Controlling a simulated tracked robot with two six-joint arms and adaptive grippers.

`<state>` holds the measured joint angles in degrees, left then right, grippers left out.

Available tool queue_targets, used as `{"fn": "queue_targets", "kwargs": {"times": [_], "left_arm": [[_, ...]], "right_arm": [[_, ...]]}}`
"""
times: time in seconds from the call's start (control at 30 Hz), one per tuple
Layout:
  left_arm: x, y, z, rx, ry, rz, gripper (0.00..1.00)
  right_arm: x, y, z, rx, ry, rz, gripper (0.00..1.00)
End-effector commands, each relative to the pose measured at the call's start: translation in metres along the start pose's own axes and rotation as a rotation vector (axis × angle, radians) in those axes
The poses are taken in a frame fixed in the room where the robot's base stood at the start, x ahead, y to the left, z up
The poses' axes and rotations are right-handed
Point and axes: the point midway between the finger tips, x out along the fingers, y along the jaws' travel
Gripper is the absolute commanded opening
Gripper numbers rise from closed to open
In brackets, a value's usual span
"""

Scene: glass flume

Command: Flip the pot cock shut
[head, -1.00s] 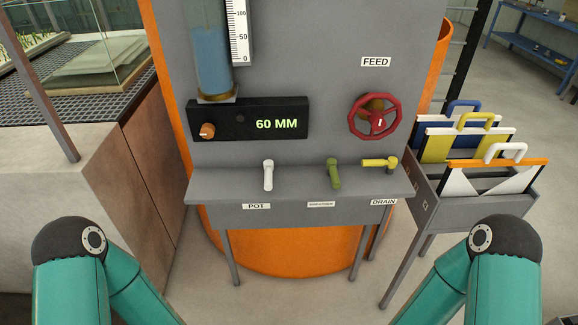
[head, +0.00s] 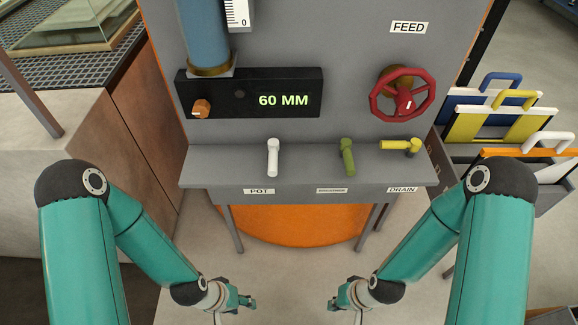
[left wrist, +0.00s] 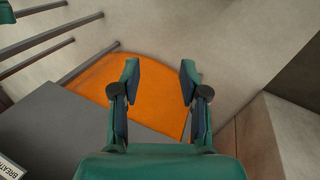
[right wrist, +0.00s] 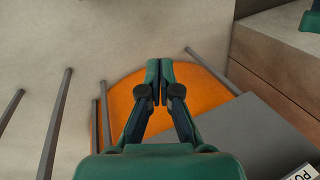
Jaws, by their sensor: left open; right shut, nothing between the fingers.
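The pot cock is a white lever (head: 273,158) on the grey shelf, above the POT label (head: 259,191). Its handle points toward the shelf's front edge in the head view. My left gripper (head: 246,302) hangs low in front of the shelf, open and empty; its spread fingers show in the left wrist view (left wrist: 160,75). My right gripper (head: 335,303) is also low in front of the shelf, to the right of the left one. Its fingers are together and empty in the right wrist view (right wrist: 160,75). Neither gripper touches the pot cock.
A green lever (head: 347,158) and a yellow lever (head: 398,145) above the DRAIN label stand further right on the shelf (head: 225,165). A red FEED wheel (head: 402,94) and a black display (head: 250,94) reading 60 MM are on the panel behind. A board rack (head: 555,180) stands right.

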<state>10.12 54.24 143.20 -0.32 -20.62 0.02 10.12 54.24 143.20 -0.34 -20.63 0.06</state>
Motion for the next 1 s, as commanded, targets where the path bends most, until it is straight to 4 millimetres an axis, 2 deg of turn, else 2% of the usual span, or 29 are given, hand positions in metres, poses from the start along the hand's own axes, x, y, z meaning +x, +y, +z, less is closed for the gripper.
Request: {"fn": "queue_targets", "kwargs": {"times": [0.03, 0.1, 0.17, 0.27, 0.37, 0.4, 0.53, 0.6, 0.73, 0.83, 1.0], "left_arm": [[0.001, 0.0, 0.0, 0.0, 0.0, 0.0, 0.57], [0.002, -0.001, 0.0, 0.0, 0.0, 0.0, 0.64], [0.005, -0.002, 0.0, 0.0, 0.0, 0.0, 0.64], [0.012, -0.004, 0.0, 0.0, 0.001, 0.0, 0.64], [0.021, -0.007, 0.0, 0.0, 0.001, 0.0, 0.64], [0.024, -0.009, 0.0, 0.0, 0.001, 0.0, 0.64], [0.035, -0.013, -0.001, 0.0, 0.0, 0.0, 0.64], [0.04, -0.014, -0.001, 0.0, 0.001, 0.0, 0.64], [0.045, -0.016, -0.001, 0.0, 0.001, 0.0, 0.64], [0.047, -0.017, -0.001, 0.0, 0.001, 0.0, 0.64], [0.046, -0.017, -0.001, 0.0, 0.001, 0.0, 0.64]], "right_arm": [[0.0, 0.0, -0.002, 0.003, 0.008, -0.002, 0.0], [-0.001, -0.001, -0.012, 0.013, 0.039, -0.011, 0.0], [-0.003, -0.006, -0.027, 0.031, 0.09, -0.029, 0.0], [-0.013, -0.014, -0.068, 0.085, 0.226, -0.094, 0.0], [-0.038, -0.031, -0.121, 0.153, 0.396, -0.224, 0.0], [-0.053, -0.04, -0.141, 0.182, 0.46, -0.293, 0.0], [-0.11, -0.073, -0.188, 0.248, 0.603, -0.56, 0.0], [-0.141, -0.09, -0.2, 0.265, 0.631, -0.702, 0.0], [-0.184, -0.113, -0.206, 0.277, 0.619, -0.899, 0.0], [-0.202, -0.123, -0.203, 0.275, 0.593, -0.98, 0.0], [-0.21, -0.127, -0.202, 0.278, 0.576, -1.015, 0.0]]}}
